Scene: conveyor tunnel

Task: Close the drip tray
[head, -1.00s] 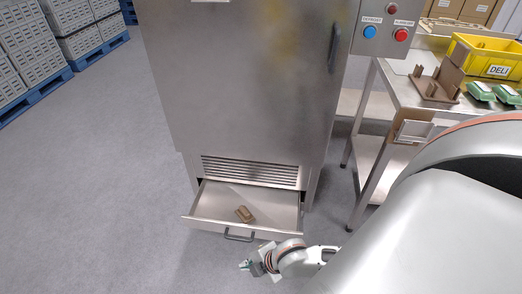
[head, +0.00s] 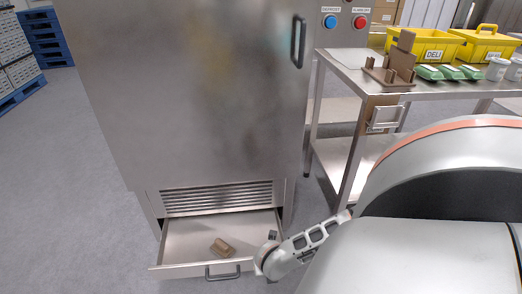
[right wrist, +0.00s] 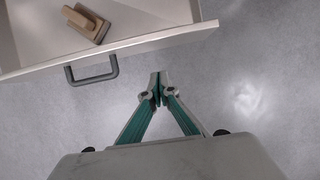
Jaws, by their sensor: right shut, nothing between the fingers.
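The drip tray (head: 190,240) is a shallow metal drawer, pulled open at the bottom of the steel machine. A small brown block-like object (head: 222,247) lies in it and also shows in the right wrist view (right wrist: 86,22). The tray's dark handle (head: 222,272) is on its front face and shows in the right wrist view (right wrist: 92,70). My right gripper (right wrist: 157,88) is shut and empty. It is in front of the tray front, to the right of the handle, apart from it. In the head view my right wrist hides most of the gripper. My left gripper is not in view.
The steel machine (head: 190,100) has a vent grille (head: 215,197) above the tray. A steel table (head: 345,70) with yellow crates (head: 432,45) and green packs (head: 450,72) stands to the right. Grey floor (head: 85,180) is clear at left.

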